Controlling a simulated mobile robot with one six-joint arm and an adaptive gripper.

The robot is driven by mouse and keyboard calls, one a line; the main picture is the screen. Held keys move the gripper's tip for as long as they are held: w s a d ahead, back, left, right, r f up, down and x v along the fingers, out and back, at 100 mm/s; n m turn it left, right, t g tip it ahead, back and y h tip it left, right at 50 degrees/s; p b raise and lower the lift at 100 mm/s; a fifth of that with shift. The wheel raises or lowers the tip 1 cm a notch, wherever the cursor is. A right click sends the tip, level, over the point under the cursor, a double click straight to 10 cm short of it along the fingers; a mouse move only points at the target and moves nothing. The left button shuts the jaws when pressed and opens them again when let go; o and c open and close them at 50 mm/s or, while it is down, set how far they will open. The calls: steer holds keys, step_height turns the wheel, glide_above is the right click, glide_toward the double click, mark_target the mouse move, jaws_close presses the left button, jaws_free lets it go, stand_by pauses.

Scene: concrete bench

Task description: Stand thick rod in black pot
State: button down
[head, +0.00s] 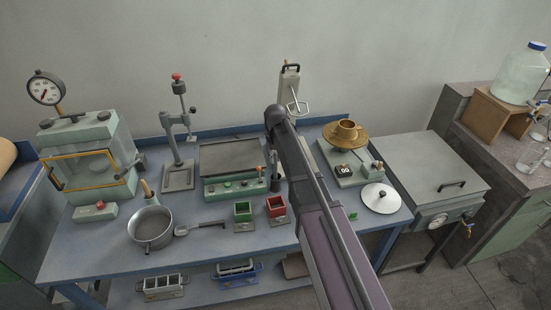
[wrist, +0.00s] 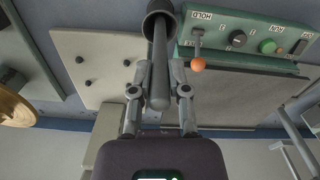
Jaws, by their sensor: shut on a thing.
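In the wrist view a thick grey rod (wrist: 159,82) with a rounded end runs between the two fingers of my gripper (wrist: 160,70). My gripper is shut on it. The rod's far end overlaps the mouth of the black pot (wrist: 160,6) at the top edge. It looks to be at or inside the mouth; how deep, I cannot tell. The pot is cut off by the frame. In the head view my arm hides the gripper and the rod; a dark part of the pot (head: 275,184) shows beside the arm.
A green control panel (wrist: 250,40) with an orange-knobbed lever (wrist: 198,64) stands close beside the pot. A pale plate with dark pegs (wrist: 100,65) is on the other side. The head view shows red (head: 276,206) and green (head: 243,211) boxes, a saucepan (head: 151,228) and a brass bowl (head: 345,136).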

steer(key=c, duration=0.5)
jaws_free()
steer(key=shift+c, duration=0.2)
steer(key=shift+r, duration=0.15)
step_height(320, 180, up, 12)
steer(key=p, duration=1.2)
steer(key=shift+r, duration=0.15)
steer(key=s+d+f+m+b, duration=0.1)
steer(key=s+d, duration=0.9)
steer(key=d, duration=0.2)
steer(key=shift+s+d+f+m, duration=0.2)
steer(key=shift+d+f+m, duration=0.1)
steer(key=shift+f+m, duration=0.1)
stand_by(0.4)
steer(key=s+f+m+b, duration=0.1)
steer(key=s+f+b, duration=0.1)
steer(key=s, duration=0.5)
steer(key=s+f+b, duration=0.2)
steer(key=s+b, duration=0.1)
steer(key=s, duration=0.5)
steer(key=shift+a+f+m, duration=0.2)
steer(key=shift+f+m, duration=0.1)
steer(key=shift+m, duration=0.1)
